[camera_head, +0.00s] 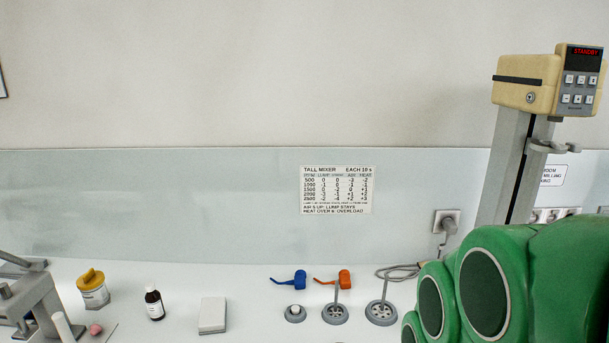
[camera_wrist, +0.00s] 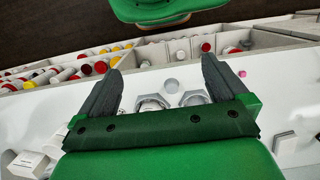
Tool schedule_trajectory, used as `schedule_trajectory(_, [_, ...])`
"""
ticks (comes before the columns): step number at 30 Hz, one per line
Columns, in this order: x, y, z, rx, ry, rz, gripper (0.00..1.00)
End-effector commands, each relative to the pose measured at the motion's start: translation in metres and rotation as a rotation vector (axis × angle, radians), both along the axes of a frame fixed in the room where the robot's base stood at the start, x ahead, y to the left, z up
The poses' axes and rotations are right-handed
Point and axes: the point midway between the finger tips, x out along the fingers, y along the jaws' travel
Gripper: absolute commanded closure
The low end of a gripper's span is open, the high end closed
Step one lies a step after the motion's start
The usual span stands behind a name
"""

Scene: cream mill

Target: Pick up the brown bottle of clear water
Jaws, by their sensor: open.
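The brown bottle (camera_head: 154,305) stands upright on the white bench at the lower left of the head view. In the head view only my green arm shows at the right, well away from the bottle; the fingers are hidden there. I cannot pick out the bottle in the wrist view.
A yellow-lidded jar (camera_head: 93,289) stands left of the bottle, a white block (camera_head: 212,315) right of it. Blue (camera_head: 290,280) and orange (camera_head: 334,279) tools lie farther right. The tall mixer (camera_head: 523,130) stands at right. Compartments with several capped containers (camera_wrist: 179,50) cross the wrist view.

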Motion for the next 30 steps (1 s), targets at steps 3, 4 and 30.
schedule_trajectory(3, [0.000,0.000,0.000,0.000,0.000,0.000,0.15])
schedule_trajectory(4, [0.000,0.000,0.000,0.000,0.000,0.000,0.18])
schedule_trajectory(30, [0.121,0.038,-0.014,0.007,-0.231,0.125,0.43])
